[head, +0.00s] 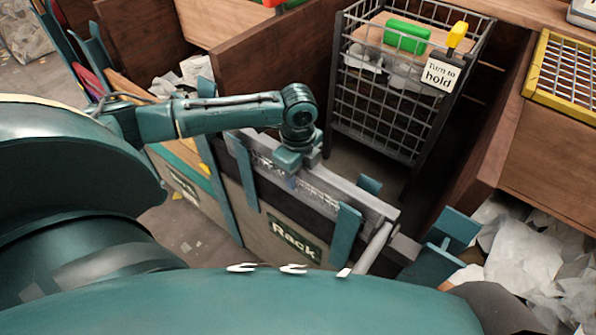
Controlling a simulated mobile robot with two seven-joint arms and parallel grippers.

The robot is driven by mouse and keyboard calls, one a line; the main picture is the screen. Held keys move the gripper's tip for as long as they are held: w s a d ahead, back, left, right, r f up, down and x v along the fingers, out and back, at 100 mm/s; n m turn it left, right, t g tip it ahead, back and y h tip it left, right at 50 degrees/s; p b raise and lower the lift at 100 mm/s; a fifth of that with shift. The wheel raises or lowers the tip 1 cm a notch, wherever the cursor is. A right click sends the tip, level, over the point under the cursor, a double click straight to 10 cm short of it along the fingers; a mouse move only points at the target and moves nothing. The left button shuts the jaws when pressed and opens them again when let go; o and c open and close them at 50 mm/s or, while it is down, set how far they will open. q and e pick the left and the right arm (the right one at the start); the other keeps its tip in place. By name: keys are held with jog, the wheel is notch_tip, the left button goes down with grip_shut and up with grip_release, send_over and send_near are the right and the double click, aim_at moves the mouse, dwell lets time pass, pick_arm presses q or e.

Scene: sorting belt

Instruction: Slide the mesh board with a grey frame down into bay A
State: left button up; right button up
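A grey-framed board (345,192) with a pale mesh face stands on edge among the teal posts of a rack in the head view. Its long top edge runs from upper left to lower right. My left gripper (292,164) points down at the top edge of this board, near its middle, and appears to touch it. The fingertips are hidden against the frame, so I cannot tell how tightly they close. The lower part of the board is hidden behind the rack's front panel (256,205). No letter marking bay A is readable. My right gripper is not in view.
A dark wire basket (375,115) with a "Turn to hold" sign (440,75) stands behind the rack. Teal posts (346,232) rise beside the board. A yellow-framed grid (566,75) lies at the right, above crumpled paper (530,255). Wooden partitions (265,65) stand behind my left arm.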

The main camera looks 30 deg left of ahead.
pick_arm(q)
grip_shut()
dwell(0.7)
dwell(1.1)
jog(key=shift+r, duration=0.1)
notch_tip(320, 180, up, 6)
jog(key=p, duration=0.6)
jog(key=shift+f+p, duration=0.2)
jog(key=shift+p, duration=0.2)
notch_tip(320, 180, up, 6)
jog(key=p, duration=0.7)
jog(key=shift+w+r, duration=0.1)
jog(key=shift+r, duration=0.05)
notch_tip(320, 180, up, 9)
jog(key=shift+p, duration=0.3)
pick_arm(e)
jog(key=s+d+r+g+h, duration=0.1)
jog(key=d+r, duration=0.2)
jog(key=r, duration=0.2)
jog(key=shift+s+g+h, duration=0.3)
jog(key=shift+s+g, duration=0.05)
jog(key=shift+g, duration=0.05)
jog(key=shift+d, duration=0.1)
